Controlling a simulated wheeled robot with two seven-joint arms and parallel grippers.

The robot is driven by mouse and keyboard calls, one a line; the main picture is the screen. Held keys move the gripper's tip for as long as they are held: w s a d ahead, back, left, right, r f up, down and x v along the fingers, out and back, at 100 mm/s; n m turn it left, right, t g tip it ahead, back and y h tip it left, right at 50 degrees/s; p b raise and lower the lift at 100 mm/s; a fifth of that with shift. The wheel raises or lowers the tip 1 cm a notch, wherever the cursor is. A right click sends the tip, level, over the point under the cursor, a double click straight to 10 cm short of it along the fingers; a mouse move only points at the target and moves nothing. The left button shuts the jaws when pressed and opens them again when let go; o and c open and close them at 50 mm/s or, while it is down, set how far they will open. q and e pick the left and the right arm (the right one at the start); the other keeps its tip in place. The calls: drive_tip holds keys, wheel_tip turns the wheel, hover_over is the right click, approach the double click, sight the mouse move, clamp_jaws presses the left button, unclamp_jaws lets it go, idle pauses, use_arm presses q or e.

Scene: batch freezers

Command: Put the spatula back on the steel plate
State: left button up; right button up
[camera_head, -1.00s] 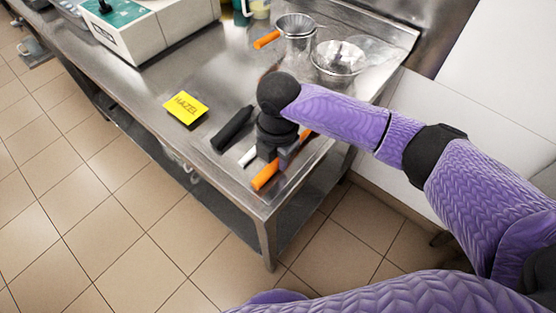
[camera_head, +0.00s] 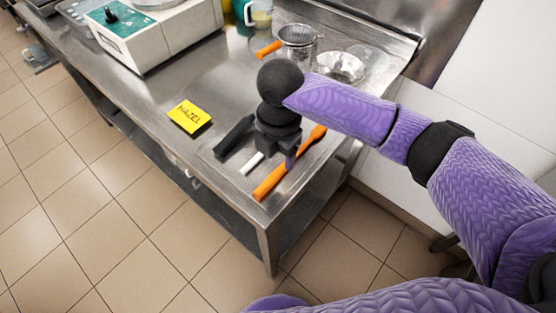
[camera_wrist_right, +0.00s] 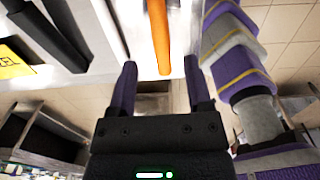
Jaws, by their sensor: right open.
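The spatula, a long orange strip (camera_head: 268,184), lies at the near right corner of the steel table. A thin steel plate (camera_head: 217,172) seems to lie under it and the tools beside it; its edges are hard to make out. My right gripper (camera_head: 289,163) is just above the spatula's middle and hides part of it. In the right wrist view the fingers (camera_wrist_right: 160,72) are apart, with the orange spatula (camera_wrist_right: 160,38) running between them beyond the tips, apparently untouched. My left gripper is not in view.
A black-handled tool (camera_head: 234,136) and a white-handled one (camera_head: 251,163) lie left of the spatula. A yellow HAZEL card (camera_head: 190,117) lies further left. A steel strainer cup (camera_head: 298,42) and a bowl (camera_head: 341,68) stand behind. A white machine (camera_head: 150,40) is at the back left.

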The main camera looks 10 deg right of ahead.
wheel_tip(320, 180, up, 6)
drive_tip(key=p, duration=0.1)
drive_tip(key=shift+r, duration=0.15)
idle(0.8)
idle(0.6)
